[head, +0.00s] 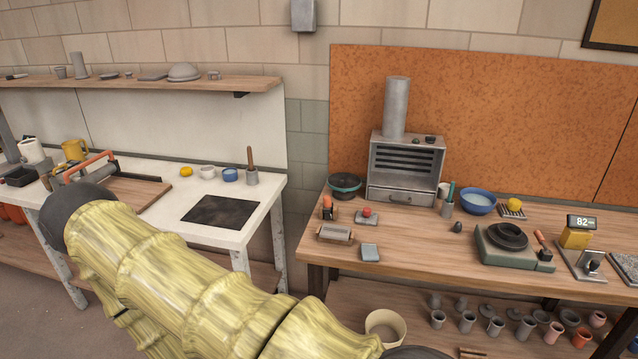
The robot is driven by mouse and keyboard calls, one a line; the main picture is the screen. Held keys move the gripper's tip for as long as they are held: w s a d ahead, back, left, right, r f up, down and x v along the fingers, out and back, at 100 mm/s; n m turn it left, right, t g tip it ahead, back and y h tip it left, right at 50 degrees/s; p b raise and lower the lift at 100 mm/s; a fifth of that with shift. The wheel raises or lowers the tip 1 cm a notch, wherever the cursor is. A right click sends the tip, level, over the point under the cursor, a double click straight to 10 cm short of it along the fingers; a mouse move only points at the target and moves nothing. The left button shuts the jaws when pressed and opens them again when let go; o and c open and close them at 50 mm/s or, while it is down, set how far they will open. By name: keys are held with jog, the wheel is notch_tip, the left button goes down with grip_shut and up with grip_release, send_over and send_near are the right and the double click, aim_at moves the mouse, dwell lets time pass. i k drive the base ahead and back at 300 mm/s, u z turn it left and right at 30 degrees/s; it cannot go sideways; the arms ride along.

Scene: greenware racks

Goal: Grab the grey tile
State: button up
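A small square grey tile (370,252) lies flat near the front left of the right wooden workbench (400,226). Nothing covers it. A second flat grey piece (364,217) lies just behind it with a small red thing (366,211) on top. Another flat grey slab (152,77) lies on the wall shelf at the left. My arm, in a yellow sleeve, crosses the lower left and middle of the head view. My gripper is not in view.
A grey roller-like thing (335,234) lies left of the tile, with an orange-and-dark tool (327,207) behind it. A grey kiln-like box (406,168) stands at the back. The benchtop right of the tile is clear up to a green base (515,257).

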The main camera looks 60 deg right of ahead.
aim_at(329, 230)
jog(key=z, duration=0.4)
jog(key=i, duration=0.65)
jog(key=z, duration=0.65)
